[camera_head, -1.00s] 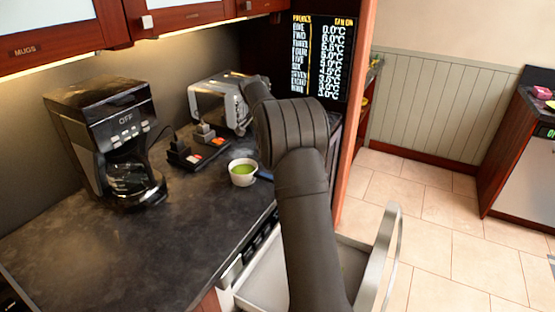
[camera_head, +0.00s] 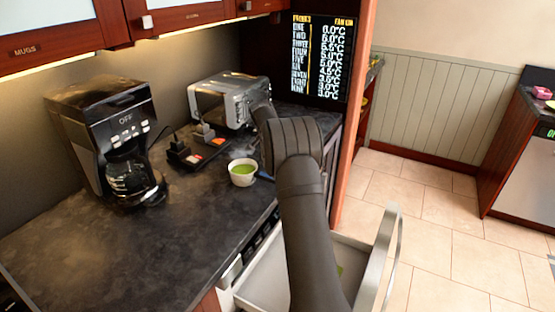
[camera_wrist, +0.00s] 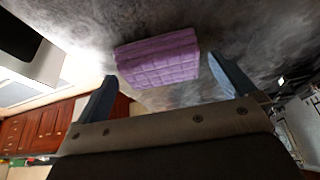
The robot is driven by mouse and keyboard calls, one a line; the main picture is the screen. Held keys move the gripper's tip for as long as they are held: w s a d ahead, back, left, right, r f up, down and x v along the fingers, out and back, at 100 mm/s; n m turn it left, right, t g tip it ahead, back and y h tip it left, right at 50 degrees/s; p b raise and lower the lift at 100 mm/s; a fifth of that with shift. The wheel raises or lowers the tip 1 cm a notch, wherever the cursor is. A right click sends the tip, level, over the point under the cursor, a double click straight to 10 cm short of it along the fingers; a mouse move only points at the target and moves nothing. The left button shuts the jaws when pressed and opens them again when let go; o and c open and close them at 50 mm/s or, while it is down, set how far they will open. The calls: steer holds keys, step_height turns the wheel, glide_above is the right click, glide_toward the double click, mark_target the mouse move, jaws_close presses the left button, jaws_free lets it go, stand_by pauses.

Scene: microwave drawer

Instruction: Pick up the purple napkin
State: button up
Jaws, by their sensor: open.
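The purple napkin (camera_wrist: 158,58) shows in the wrist view as a folded, quilted block on the dark countertop (camera_wrist: 250,35). My gripper (camera_wrist: 161,68) is open, with one blue-grey finger to each side of the napkin in the picture. The fingers look empty and apart from the napkin; the exact distance is hard to tell. In the head view my own arm crosses the middle, and neither the napkin nor my gripper shows there.
In the head view a green-filled white cup (camera_head: 243,172) stands on the counter left of my arm. Behind it are a dark tray with shakers (camera_head: 197,148) and a silver toaster oven (camera_head: 228,100). A coffee maker (camera_head: 112,140) stands left. An open drawer (camera_head: 268,272) juts out below.

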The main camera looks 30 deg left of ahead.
steer(key=c, duration=0.9)
steer(key=shift+r, duration=0.6)
step_height(320, 180, up, 3)
steer(key=shift+f, duration=0.2)
steer(key=d+r, duration=0.7)
steer(key=d, duration=0.4)
steer(key=shift+w+d, duration=0.3)
steer(key=shift+d, duration=0.05)
steer(key=shift+r, duration=0.1)
